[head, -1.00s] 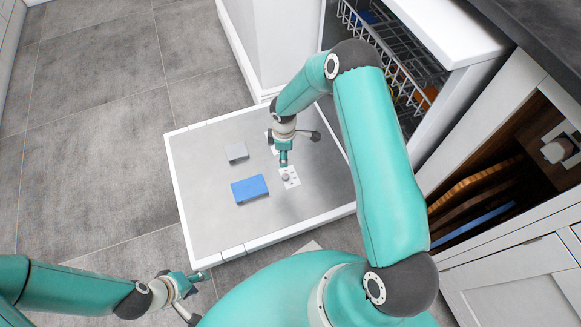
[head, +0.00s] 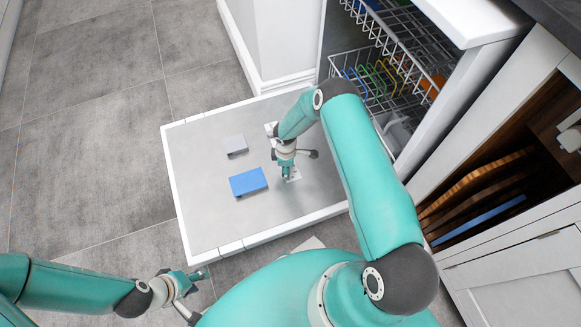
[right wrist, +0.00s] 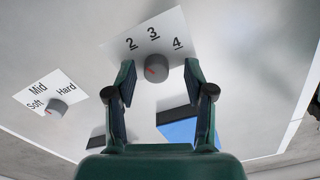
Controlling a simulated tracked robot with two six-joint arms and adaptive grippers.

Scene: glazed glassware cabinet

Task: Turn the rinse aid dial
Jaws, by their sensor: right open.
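The rinse aid dial (right wrist: 157,68) is a small grey knob with a red mark on a white plate (right wrist: 130,35) numbered 2, 3 and 4, on the open dishwasher door (head: 200,200). In the head view my right gripper (head: 287,173) is low over this plate and hides most of it. In the right wrist view its open fingers (right wrist: 160,72) appear on either side of the knob; I cannot tell whether they touch it. The mark points up and left. My left gripper (head: 200,276) hangs in front of the door's near edge; its fingers are too small to judge.
A second grey knob (right wrist: 57,107), marked Soft, Mid and Hard, is at the left in the wrist view. A blue block (head: 248,182) and a grey block (head: 236,144) are on the door. Wire racks (head: 385,70) with coloured dishes stand behind my right arm.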

